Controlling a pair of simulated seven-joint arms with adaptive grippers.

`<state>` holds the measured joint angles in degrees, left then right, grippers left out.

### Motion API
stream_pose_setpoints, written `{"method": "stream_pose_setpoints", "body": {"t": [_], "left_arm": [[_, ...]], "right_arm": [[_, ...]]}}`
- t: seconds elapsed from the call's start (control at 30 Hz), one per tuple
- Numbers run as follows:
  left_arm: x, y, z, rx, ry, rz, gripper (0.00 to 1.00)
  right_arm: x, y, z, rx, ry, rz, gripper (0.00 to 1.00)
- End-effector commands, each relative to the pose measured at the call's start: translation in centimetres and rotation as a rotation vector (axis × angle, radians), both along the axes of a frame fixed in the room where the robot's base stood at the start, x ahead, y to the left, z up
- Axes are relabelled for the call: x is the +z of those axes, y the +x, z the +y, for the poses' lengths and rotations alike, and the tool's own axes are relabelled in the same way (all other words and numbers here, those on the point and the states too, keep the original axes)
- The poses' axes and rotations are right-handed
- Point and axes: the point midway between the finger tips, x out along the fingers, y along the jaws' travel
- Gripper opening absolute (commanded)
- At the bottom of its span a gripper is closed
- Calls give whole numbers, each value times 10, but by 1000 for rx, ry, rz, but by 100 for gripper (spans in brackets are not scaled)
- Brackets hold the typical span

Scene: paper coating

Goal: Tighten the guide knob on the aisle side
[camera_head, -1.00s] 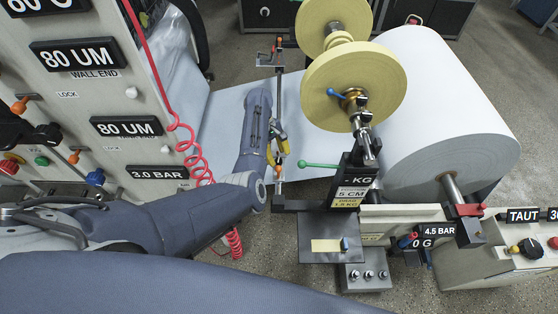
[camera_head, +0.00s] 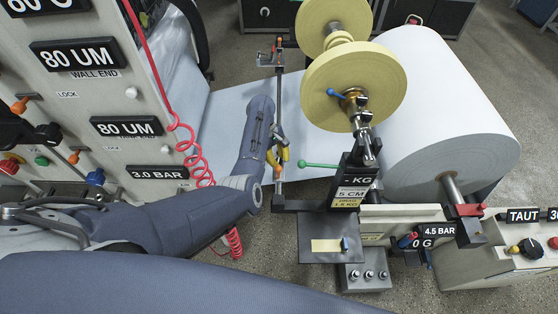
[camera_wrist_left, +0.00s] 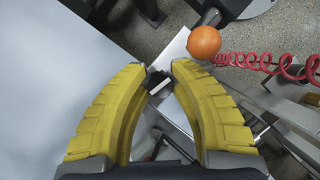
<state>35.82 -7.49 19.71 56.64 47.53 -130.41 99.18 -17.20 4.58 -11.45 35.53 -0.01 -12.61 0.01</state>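The orange guide knob (camera_head: 277,172) on the near end of the thin upright guide bar shows just below my left gripper in the head view. In the left wrist view an orange ball (camera_wrist_left: 204,42) sits beyond and right of the fingertips, outside the gap. My left gripper (camera_head: 279,155) has yellow fingers, parted in the left wrist view (camera_wrist_left: 163,70). A small black piece on a pale bar (camera_wrist_left: 156,84) shows between the fingertips; I cannot tell whether they touch it. Another orange knob (camera_head: 280,42) is at the guide's far end. My right gripper is not in view.
A red coiled hose (camera_head: 187,140) hangs left of my left arm. A green-tipped lever (camera_head: 318,165) sticks out just right of the gripper. Yellow tape rolls (camera_head: 350,85) and a large white paper roll (camera_head: 445,110) stand to the right. Pale paper web (camera_head: 225,120) lies behind.

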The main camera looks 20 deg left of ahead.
Motion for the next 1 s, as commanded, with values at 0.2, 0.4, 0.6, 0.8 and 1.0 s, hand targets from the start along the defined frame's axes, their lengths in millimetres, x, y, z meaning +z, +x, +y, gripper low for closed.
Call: {"method": "stream_pose_setpoints", "body": {"t": [0.2,0.4,0.6,0.8,1.0], "left_arm": [[0,0,0,0,0,0,0],[0,0,0,-1,-1,0,0],[0,0,-1,-30,-1,1,0],[0,0,-1,-94,-3,1,0],[0,0,-1,-239,-3,2,0]], "right_arm": [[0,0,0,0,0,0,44],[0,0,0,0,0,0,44],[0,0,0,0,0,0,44],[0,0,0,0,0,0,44],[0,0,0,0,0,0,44]]}}
